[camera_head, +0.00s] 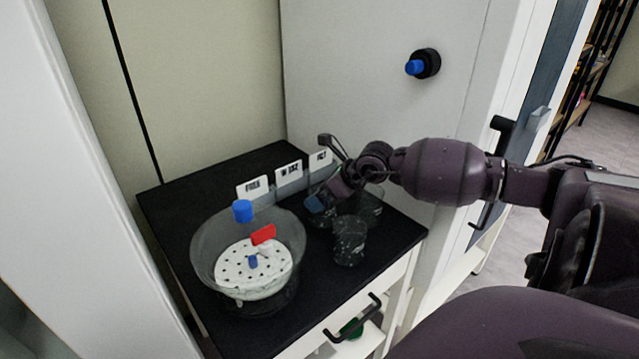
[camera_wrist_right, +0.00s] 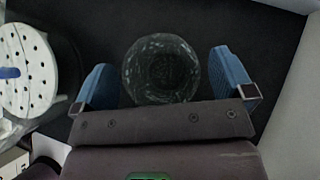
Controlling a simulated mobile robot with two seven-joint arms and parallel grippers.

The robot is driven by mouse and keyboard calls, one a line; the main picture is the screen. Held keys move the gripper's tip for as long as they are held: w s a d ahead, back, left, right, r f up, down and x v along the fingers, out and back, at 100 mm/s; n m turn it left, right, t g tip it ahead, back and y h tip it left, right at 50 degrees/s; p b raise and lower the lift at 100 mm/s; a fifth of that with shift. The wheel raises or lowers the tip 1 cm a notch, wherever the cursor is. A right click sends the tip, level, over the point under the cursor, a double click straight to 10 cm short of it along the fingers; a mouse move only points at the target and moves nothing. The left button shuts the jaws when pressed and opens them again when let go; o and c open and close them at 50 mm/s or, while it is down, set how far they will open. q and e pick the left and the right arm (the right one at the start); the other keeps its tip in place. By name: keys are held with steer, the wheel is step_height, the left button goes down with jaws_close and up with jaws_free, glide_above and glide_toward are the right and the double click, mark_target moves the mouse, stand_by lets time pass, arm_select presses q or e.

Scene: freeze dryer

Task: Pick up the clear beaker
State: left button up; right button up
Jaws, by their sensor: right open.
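Several clear beakers stand on the black cabinet top in the head view. One beaker (camera_head: 350,241) is at the front right, one (camera_head: 371,208) is behind it, and one (camera_head: 322,218) is partly hidden by my right gripper (camera_head: 318,203). In the right wrist view, a round clear beaker (camera_wrist_right: 160,68) lies between the two blue fingers of my right gripper (camera_wrist_right: 166,80). The fingers are open, with dark gaps on both sides of the beaker. I cannot tell whether the fingers are at its height. My left gripper is not in view.
A large clear bowl-like vessel (camera_head: 205,250) with a white perforated disc (camera_head: 240,272) stands left of the beakers. White labelled cards (camera_head: 288,172) stand behind. A white wall panel with a blue knob (camera_head: 414,67) rises at the back right.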

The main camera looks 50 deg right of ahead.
steer(key=shift+w+f, duration=0.3)
steer(key=c, duration=1.3)
steer(key=shift+r, duration=0.15)
